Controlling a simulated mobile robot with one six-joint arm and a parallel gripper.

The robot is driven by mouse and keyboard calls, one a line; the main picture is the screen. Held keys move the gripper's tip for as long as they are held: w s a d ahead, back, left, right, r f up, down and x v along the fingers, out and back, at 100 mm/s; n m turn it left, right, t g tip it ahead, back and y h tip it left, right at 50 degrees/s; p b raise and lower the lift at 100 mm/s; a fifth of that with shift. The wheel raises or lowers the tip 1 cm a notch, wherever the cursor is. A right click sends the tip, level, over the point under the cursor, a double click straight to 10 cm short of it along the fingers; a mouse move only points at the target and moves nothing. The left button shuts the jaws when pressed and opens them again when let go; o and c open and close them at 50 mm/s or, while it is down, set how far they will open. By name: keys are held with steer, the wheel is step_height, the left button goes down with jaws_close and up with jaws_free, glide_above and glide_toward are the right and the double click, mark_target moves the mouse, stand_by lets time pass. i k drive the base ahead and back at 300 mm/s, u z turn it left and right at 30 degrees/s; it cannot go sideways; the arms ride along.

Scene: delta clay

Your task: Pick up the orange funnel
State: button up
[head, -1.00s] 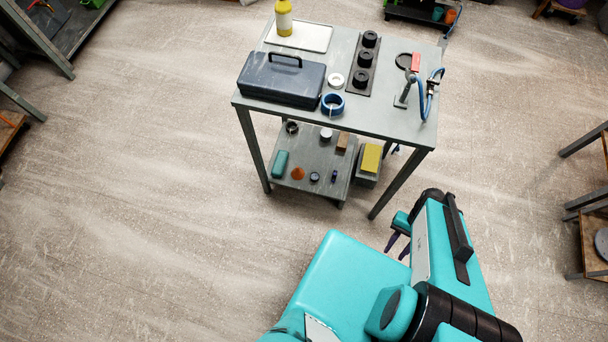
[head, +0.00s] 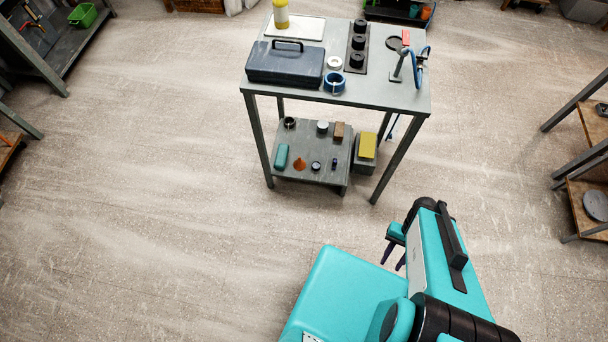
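The orange funnel (head: 299,164) stands on the lower shelf (head: 309,139) of the grey table. It looks small, with its narrow end up. A teal object (head: 282,156) is to its left and a small dark round item (head: 316,166) to its right. My gripper (head: 393,257) shows only in part, as dark fingers below my teal arm, over the floor in front of the table and well apart from the funnel. The fingers seem spread with nothing visible between them, but my arm hides part of them.
The table top (head: 389,93) above the shelf carries a dark toolbox (head: 285,65), a blue tape roll (head: 334,83) and a stand with a blue hose (head: 418,66). Table legs flank the shelf. A yellow block (head: 367,145) is at its right. Floor in front is clear.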

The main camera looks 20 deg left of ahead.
mark_target(299, 165)
steer(key=z, duration=0.2)
steer(key=k, duration=0.95)
steer(key=u, duration=2.5)
steer(key=i, duration=1)
steer(key=u, duration=0.05)
